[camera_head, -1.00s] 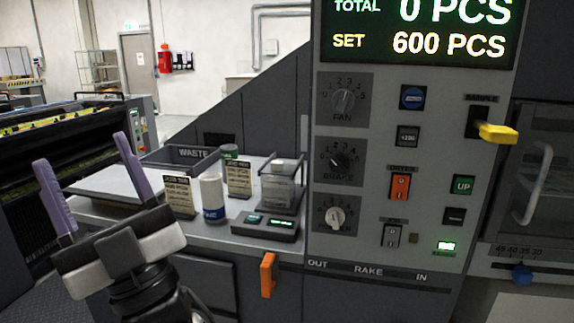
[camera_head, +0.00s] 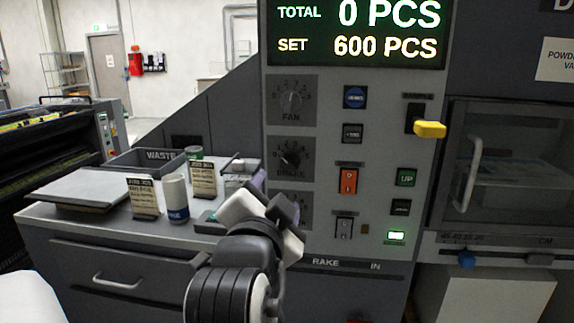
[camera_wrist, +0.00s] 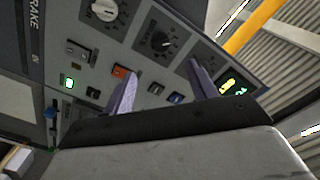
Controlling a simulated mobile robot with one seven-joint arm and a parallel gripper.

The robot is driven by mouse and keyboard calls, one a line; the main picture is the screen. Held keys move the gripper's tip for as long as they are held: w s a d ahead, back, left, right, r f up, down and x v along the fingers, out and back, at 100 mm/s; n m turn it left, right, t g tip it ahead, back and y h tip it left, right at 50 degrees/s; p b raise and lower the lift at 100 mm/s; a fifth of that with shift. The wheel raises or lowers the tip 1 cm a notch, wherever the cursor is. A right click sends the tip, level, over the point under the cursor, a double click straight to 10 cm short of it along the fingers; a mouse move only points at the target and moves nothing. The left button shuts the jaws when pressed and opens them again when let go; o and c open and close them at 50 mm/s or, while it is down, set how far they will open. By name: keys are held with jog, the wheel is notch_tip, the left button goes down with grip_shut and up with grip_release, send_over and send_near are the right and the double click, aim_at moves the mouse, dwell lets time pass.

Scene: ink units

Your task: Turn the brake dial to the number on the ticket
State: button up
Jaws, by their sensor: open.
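The brake dial (camera_head: 291,158) is a black knob on a dark square plate, the middle of three stacked dials on the grey panel. Its pointer looks turned to the upper left, toward the low numbers. It also shows in the wrist view (camera_wrist: 160,42), ahead of and between my purple fingers. Two cards stand on the bench, a left ticket (camera_head: 143,196) and a right ticket (camera_head: 203,178); their print is too small to read. My gripper (camera_head: 272,193) is open and empty, below the brake dial in the head view. It shows in the wrist view (camera_wrist: 162,88), apart from the dial.
The fan dial (camera_head: 291,99) is above; the lowest dial (camera_wrist: 104,10) is mostly hidden by my gripper in the head view. Buttons and an orange switch (camera_head: 349,181) sit right of the dials. A yellow lever (camera_head: 430,129) juts out.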

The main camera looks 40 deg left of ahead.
aim_at(288, 165)
jog(key=p+x, duration=0.1)
jog(key=p, duration=0.2)
jog(key=p+x, duration=0.2)
jog(key=p, duration=0.1)
jog(key=p+x, duration=0.1)
jog(key=p, duration=0.3)
jog(key=shift+w+a+r, duration=0.1)
jog(key=shift+w+r, duration=0.1)
jog(key=shift+r, duration=0.1)
jog(key=x, duration=0.2)
jog(key=p+x, duration=0.1)
jog(key=x, duration=0.5)
jog(key=shift+w+a+f+p, duration=0.15)
jog(key=shift+f+p, duration=0.1)
jog(key=shift+p, duration=0.15)
jog(key=shift+c, duration=0.3)
jog(key=c, duration=0.9)
